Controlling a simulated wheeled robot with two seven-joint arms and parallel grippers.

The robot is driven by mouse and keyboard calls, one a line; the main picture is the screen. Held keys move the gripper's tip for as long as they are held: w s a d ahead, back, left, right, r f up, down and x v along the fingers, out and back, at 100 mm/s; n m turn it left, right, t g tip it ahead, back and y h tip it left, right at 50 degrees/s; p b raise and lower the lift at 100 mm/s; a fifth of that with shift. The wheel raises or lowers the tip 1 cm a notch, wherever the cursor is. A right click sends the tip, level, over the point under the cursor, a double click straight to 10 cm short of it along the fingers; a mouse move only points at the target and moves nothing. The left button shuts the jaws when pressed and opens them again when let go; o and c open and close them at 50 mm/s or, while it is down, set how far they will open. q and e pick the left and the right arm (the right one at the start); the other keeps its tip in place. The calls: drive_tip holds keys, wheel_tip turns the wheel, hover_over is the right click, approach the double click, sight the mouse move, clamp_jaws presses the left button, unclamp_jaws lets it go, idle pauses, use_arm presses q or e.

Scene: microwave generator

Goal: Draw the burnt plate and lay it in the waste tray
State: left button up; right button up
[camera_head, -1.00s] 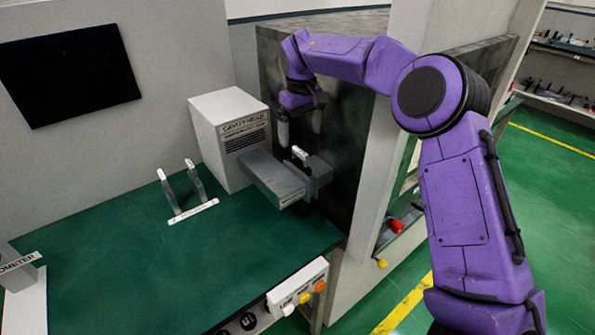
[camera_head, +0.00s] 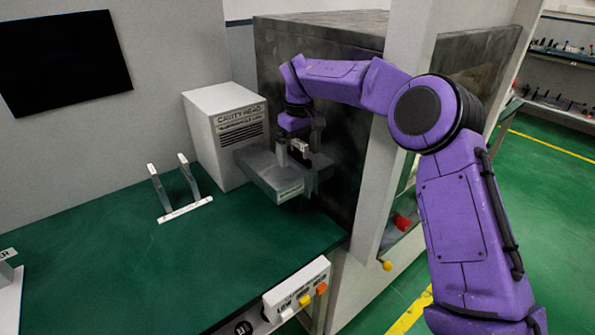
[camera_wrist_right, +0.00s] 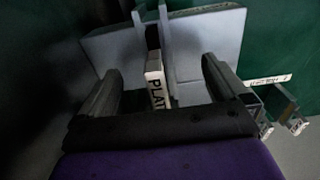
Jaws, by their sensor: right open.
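The plate shows as a narrow upright piece whose white handle lettered "PLAT" (camera_wrist_right: 155,85) stands in a grey slotted block in the right wrist view. In the head view the handle is a small pale tab (camera_head: 300,146) on top of the grey block (camera_head: 277,183). My right gripper (camera_head: 298,153) points down over the block, open, with one finger on each side of the handle. In the wrist view gaps remain between the fingers (camera_wrist_right: 161,66) and the handle. Whether the plate is burnt cannot be seen. I cannot identify the waste tray. My left gripper is not in view.
A white box lettered "CAVITY HEAD" (camera_head: 228,140) stands left of the block. Two upright posts on a labelled base (camera_head: 186,209) stand on the green bench (camera_head: 130,265). A button panel (camera_head: 297,290) is at the front edge. A dark cabinet wall (camera_head: 345,150) rises behind.

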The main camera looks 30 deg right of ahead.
drive_tip(key=shift+r, duration=0.15)
idle(0.4)
drive_tip(key=shift+b, duration=0.35)
idle(0.5)
drive_tip(key=shift+b, duration=0.35)
clamp_jaws()
drive_tip(key=shift+r+p, duration=1.7)
drive_tip(key=shift+r, duration=1.3)
